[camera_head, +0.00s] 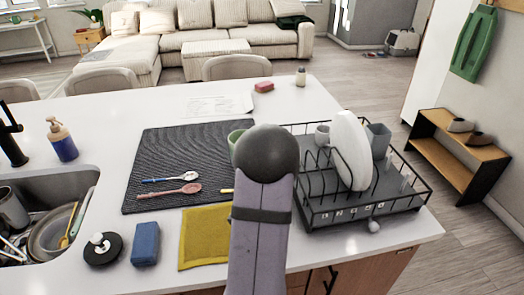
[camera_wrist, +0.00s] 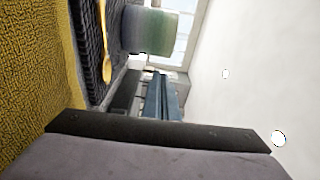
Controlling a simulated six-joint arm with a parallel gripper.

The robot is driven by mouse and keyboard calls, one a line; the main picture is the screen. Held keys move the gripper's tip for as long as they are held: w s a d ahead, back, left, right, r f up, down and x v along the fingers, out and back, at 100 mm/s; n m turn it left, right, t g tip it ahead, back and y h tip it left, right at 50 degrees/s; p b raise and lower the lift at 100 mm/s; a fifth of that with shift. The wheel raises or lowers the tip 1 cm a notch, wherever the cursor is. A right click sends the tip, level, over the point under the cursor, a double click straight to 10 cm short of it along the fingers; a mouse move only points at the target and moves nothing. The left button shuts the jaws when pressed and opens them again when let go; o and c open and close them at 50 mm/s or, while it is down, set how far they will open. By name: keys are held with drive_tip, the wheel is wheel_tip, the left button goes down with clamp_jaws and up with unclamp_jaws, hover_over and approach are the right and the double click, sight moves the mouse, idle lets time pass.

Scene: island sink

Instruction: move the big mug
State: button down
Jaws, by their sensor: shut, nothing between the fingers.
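A pale green mug (camera_head: 235,136) stands on the dark ribbed mat (camera_head: 160,153), mostly hidden behind my arm in the head view. In the wrist view, the green mug (camera_wrist: 160,31) shows near the top, sideways, beyond a yellow spoon. Which mug is the big one, I cannot tell for sure. A grey mug (camera_head: 322,133) and a grey cup (camera_head: 379,140) stand in the dish rack. My gripper (camera_wrist: 160,128) fills the bottom of the wrist view as a dark bar, shut and empty, apart from the mug. My arm hides it in the head view.
The black dish rack (camera_head: 372,209) holds a white plate (camera_head: 350,150). The sink (camera_head: 45,185) holds dishes. The counter behind the mat has free room.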

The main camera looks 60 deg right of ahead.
drive_tip(key=p+x, duration=0.2)
drive_tip(key=x, duration=0.7)
drive_tip(key=shift+w+p, duration=0.1)
drive_tip(key=shift+p, duration=0.2)
drive_tip(key=shift+w, duration=0.1)
drive_tip(key=w+a+b, duration=0.2)
drive_tip(key=w, duration=0.3)
drive_tip(key=w+a+b, duration=0.2)
drive_tip(key=w+b, duration=0.1)
drive_tip(key=w, duration=0.2)
drive_tip(key=w+a+b, duration=0.2)
drive_tip(key=w+b, duration=0.1)
drive_tip(key=w, duration=0.3)
drive_tip(key=shift+a+f, duration=0.15)
drive_tip(key=shift+a, duration=0.2)
